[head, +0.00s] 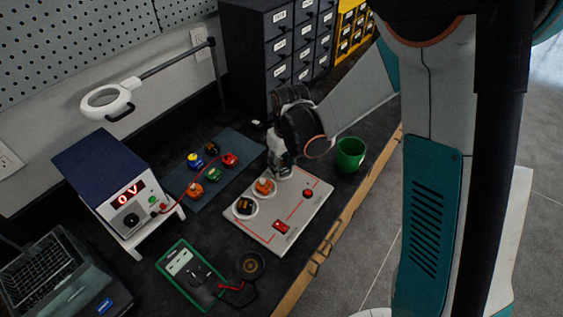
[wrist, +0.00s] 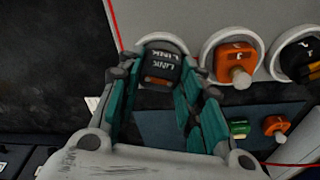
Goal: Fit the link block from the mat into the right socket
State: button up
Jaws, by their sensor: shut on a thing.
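My gripper (wrist: 160,70) is shut on the dark link block (wrist: 163,66), whose top reads "LINK". In the wrist view the block is at a white socket ring (wrist: 165,40), the end one of three in a row. I cannot tell how deep it sits. In the head view my gripper (head: 281,168) is over the far end of the grey panel (head: 300,213) and hides the block and that socket. An orange block (head: 264,186) and a black block (head: 244,206) sit in the other two sockets. The blue mat (head: 232,143) lies behind the panel.
Several coloured blocks, including a red one (head: 229,159) and a green one (head: 214,174), stand on the mat. A green cup (head: 350,154) is right of my gripper. Drawer cabinets (head: 290,45) stand behind. A power supply (head: 120,190) showing 0 V and a meter (head: 190,275) are left.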

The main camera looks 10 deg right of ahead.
aim_at(285, 169)
dwell(0.4)
jog(key=shift+r+p, duration=0.3)
jog(key=shift+r, duration=0.05)
jog(key=shift+r, duration=0.3)
jog(key=shift+f+b, duration=0.65)
jog(key=shift+f, duration=0.2)
dwell(1.0)
jog(key=o, duration=0.6)
jog(key=shift+r, duration=0.15)
jog(key=r+p, duration=0.2)
jog(key=r, duration=0.1)
jog(key=s+r+p, duration=0.1)
jog(key=r+p, duration=0.2)
jog(key=r, duration=0.1)
jog(key=r+p, duration=0.2)
jog(key=r, duration=0.1)
jog(key=shift+s+d+r+p, duration=0.25)
jog(key=shift+d+r+p, duration=0.05)
jog(key=shift+d+r, duration=0.05)
dwell(0.5)
